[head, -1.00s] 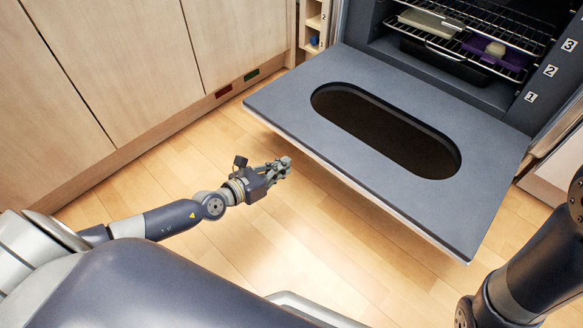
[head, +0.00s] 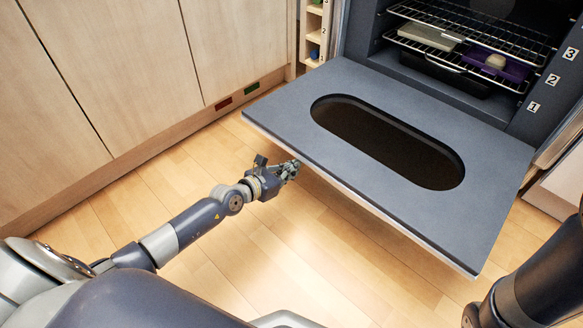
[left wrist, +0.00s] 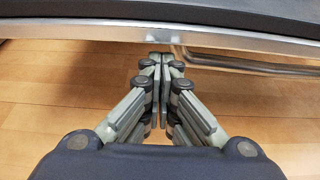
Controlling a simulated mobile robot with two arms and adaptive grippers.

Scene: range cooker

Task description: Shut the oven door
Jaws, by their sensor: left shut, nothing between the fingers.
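The oven door (head: 290,105) hangs open, about level, with a long rounded window in it. In the left wrist view the door's edge (left wrist: 110,32) runs across the top as a metal strip, and a metal bar, likely its handle (left wrist: 240,64), shows below it. My left gripper (head: 291,168) is shut and empty at the door's front left edge, with its fingertips at or just under it. In the left wrist view its fingers (left wrist: 160,60) are together; I cannot tell whether they touch the door. My right arm shows at the right, its gripper out of view.
Inside the oven, wire racks (head: 470,35) hold a light slab (head: 427,37) and a purple item (head: 497,66). Wooden cabinets (head: 130,60) stand at the left, with a small shelf unit (head: 313,35) beside the oven. The wooden floor (head: 270,245) before the door is clear.

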